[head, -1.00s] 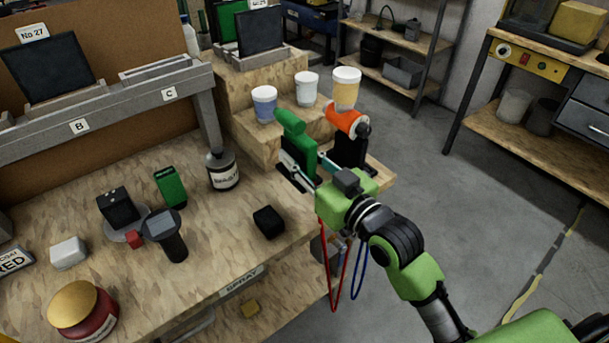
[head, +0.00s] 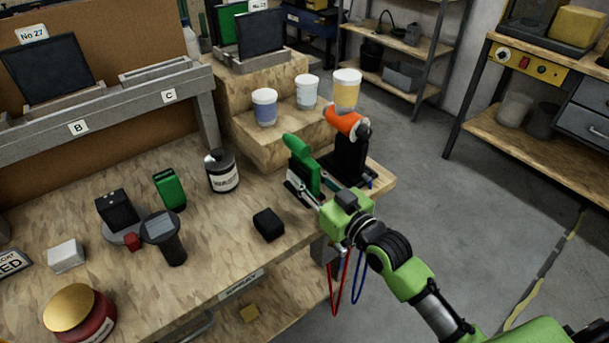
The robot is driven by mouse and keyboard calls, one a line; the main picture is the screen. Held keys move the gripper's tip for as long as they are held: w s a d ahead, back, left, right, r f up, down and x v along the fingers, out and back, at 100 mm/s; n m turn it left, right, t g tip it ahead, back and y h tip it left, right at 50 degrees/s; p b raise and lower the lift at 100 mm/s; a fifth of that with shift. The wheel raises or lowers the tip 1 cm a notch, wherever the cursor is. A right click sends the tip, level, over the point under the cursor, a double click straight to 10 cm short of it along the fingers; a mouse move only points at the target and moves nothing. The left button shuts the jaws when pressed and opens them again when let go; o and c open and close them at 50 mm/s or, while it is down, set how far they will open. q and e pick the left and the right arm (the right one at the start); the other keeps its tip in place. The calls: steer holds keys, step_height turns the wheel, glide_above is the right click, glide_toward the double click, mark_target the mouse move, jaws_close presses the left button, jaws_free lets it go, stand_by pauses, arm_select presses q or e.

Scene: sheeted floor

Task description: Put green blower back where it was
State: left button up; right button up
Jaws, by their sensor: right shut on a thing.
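The green blower (head: 301,160) is upright in my right gripper (head: 318,184), near the right end of the workbench (head: 225,262). My right gripper is shut on it. A dark piece shows below the blower; I cannot tell whether it is a holder or a finger, or whether the blower touches the bench. An orange blower (head: 343,122) sits on a black stand (head: 350,160) just right of and behind the green one. My left gripper is not in view.
A wooden step with several cups (head: 264,107) stands behind the blowers. A black block (head: 268,224), a labelled dark jar (head: 222,172) and a green box (head: 169,189) stand to the left. Open floor (head: 430,180) lies right of the bench.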

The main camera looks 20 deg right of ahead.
steer(key=o, duration=0.3)
steer(key=shift+f, duration=0.2)
steer(key=o, duration=0.4)
steer(key=shift+r, duration=0.1)
steer(key=shift+s+r, duration=0.1)
steer(key=shift+r, duration=0.05)
steer(key=p+v, duration=0.3)
steer(key=v, duration=0.8)
steer(key=shift+s, duration=0.4)
steer(key=shift+d, duration=0.1)
